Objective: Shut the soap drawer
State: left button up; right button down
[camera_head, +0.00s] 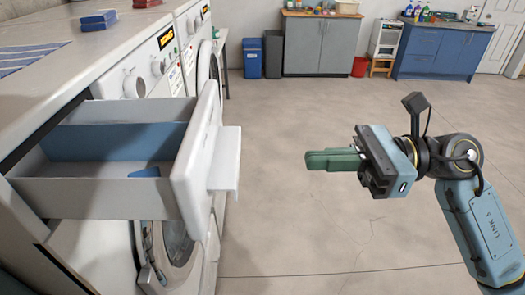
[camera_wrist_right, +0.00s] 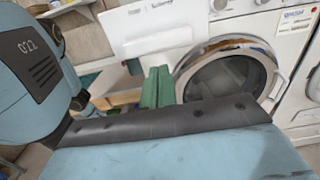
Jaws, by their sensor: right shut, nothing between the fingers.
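The soap drawer (camera_head: 110,192) is pulled far out of the washing machine at the left of the head view. It has white walls, a blue divider (camera_head: 115,142) inside and a white front panel (camera_head: 192,165) with a ledge-like handle (camera_head: 225,160). My right gripper (camera_head: 308,160) has green fingers, which are shut and empty. It hangs over open floor to the right of the drawer front, apart from it. In the right wrist view the shut fingers (camera_wrist_right: 158,87) show below and right of the white drawer front (camera_wrist_right: 145,28). My left gripper is not in view.
The washing machine's round door (camera_head: 175,245) is below the drawer; a second machine (camera_head: 205,50) stands behind. The worktop (camera_head: 60,40) holds a striped cloth and a small box. Bins (camera_head: 252,60) and cabinets (camera_head: 320,45) line the far wall. The floor between is clear.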

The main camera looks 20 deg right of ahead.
pick_arm(q)
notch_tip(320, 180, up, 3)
jog(key=p, duration=0.3)
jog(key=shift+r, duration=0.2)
pick_arm(e)
jog(key=x, duration=0.9)
